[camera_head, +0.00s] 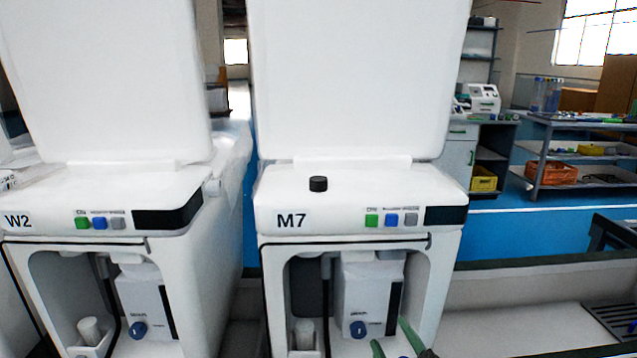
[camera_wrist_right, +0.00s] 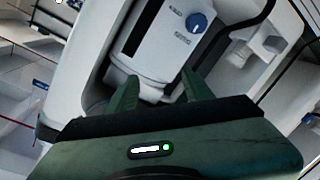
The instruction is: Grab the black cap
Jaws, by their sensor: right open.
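The black cap (camera_head: 318,184) is a small dark cylinder. It stands upright on the white top of the machine marked M7 (camera_head: 345,195), left of the coloured buttons. My right gripper (camera_head: 391,337) shows at the bottom of the head view, in front of M7's lower opening, below and to the right of the cap. In the right wrist view my right gripper (camera_wrist_right: 160,92) has its two green fingers apart with nothing held between them. They point at the white unit with a blue knob (camera_wrist_right: 196,22). The cap is not visible in the wrist view. My left gripper is not in view.
The machine marked W2 (camera_head: 100,205) stands to the left, across a narrow gap. M7's raised white lid (camera_head: 358,80) stands behind the cap. A shelf with an orange bin (camera_head: 551,172) and a yellow bin (camera_head: 483,181) are at the back right. M7's top around the cap is clear.

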